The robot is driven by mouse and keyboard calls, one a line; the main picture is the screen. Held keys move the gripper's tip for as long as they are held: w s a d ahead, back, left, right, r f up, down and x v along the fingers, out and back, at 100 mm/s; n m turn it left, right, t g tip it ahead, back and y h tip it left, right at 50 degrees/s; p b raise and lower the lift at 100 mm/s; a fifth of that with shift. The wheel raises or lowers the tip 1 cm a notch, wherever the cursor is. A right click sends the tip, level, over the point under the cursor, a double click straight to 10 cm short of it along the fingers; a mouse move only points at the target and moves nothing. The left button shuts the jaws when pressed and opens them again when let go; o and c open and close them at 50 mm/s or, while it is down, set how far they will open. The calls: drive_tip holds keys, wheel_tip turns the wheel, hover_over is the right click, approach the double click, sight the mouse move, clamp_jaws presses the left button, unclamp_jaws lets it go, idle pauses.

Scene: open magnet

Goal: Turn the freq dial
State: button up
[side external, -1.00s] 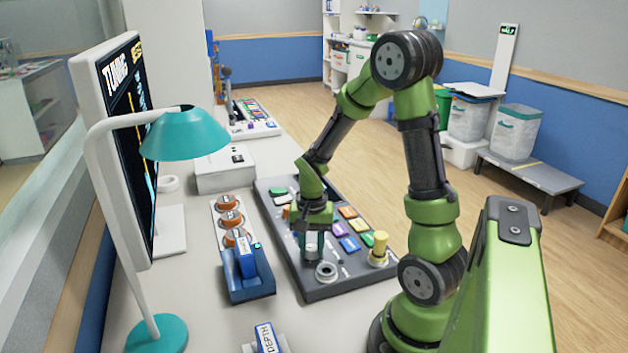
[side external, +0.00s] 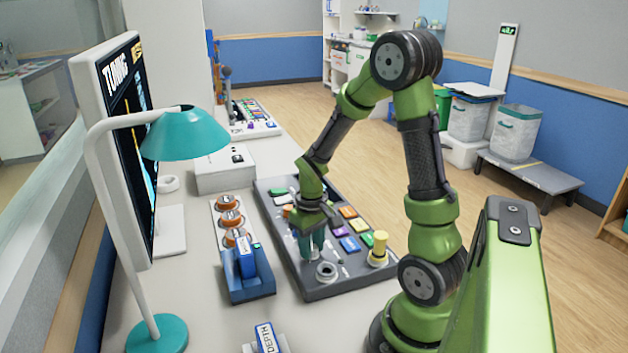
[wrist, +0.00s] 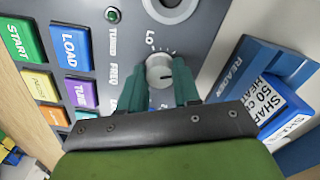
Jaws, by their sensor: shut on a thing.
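The freq dial is a pale round knob (wrist: 159,72) on the grey control panel (side external: 338,289). The wrist view shows tick marks around it and the letters "LO" beside it; "FREQ" is printed to its left. My gripper (wrist: 166,84) is shut on the knob, with one teal finger on each side of it. In the side view my gripper (side external: 311,252) points down at the panel, and its fingers and hand hide the knob there.
A larger silver ring knob (side external: 326,271) and a yellow-topped post (side external: 379,250) stand nearby. Colored buttons (side external: 349,227) cover the panel's right part. A blue reader (side external: 248,278) with a card sits left of the panel. A teal lamp (side external: 184,134) and monitor (side external: 120,150) stand farther left.

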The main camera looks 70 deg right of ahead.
drive_tip(key=shift+n, duration=0.5)
drive_tip(key=o, duration=1.1)
drive_tip(key=shift+r, duration=0.1)
wheel_tip(320, 180, up, 17)
drive_tip(key=shift+f, duration=0.15)
